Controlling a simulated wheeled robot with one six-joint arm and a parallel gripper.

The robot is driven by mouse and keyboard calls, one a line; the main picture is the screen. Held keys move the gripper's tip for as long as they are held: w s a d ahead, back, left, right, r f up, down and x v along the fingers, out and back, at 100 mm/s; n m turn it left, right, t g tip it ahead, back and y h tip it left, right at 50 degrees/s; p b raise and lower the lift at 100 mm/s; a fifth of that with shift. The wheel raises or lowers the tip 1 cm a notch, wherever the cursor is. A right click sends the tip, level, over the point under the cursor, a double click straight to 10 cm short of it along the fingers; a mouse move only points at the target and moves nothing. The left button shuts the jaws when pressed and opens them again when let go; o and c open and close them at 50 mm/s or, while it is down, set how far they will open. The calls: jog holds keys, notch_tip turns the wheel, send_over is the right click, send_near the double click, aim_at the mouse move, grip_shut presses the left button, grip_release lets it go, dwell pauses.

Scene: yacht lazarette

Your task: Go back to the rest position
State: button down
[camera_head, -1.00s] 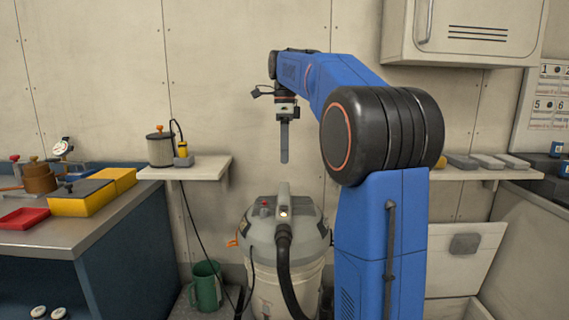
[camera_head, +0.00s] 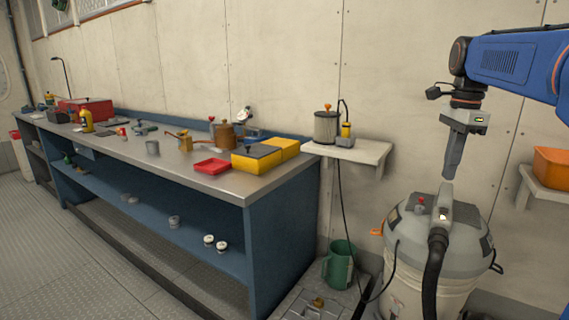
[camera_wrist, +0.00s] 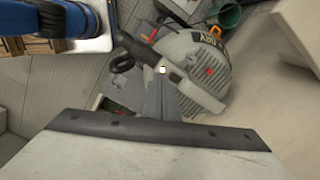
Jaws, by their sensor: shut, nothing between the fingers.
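My gripper (camera_head: 455,158) hangs from the blue arm at the right of the head view, fingers pointing down and together, holding nothing. Its tip is just above the handle of the grey shop vacuum (camera_head: 458,240) in the picture; I cannot tell the exact gap. The wrist view looks down past a dark edge and a pale surface at the bottom, with the vacuum (camera_wrist: 190,62) and its black hose beyond.
A blue workbench (camera_head: 265,225) holds yellow boxes (camera_head: 258,157), a red tray (camera_head: 212,167) and a copper can. A small wall shelf (camera_head: 372,152) carries a canister. A green jug (camera_head: 341,265) stands on the floor beside the vacuum. Open floor (camera_head: 60,255) lies at left.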

jog(key=s+a+f+n+t, duration=0.2)
jog(key=s+a+f+n, duration=0.4)
jog(key=s+f+n, duration=0.5)
jog(key=s+a+f+n+t, duration=0.3)
jog(key=s+a+f+n, duration=0.3)
jog(key=s+f+n, duration=0.5)
notch_tip(320, 180, up, 25)
jog(key=m+g+y, duration=0.1)
jog(key=m+g, duration=0.6)
jog(key=m, duration=0.2)
send_over(443, 210)
jog(key=w+d, duration=0.2)
jog(key=w, duration=0.1)
jog(key=f, duration=0.4)
jog(key=s+a+f, duration=0.1)
jog(key=f, duration=0.4)
jog(key=s+f, duration=0.1)
jog(key=f, duration=0.4)
jog(key=shift+s+a, duration=0.15)
jog(key=shift+a, duration=0.05)
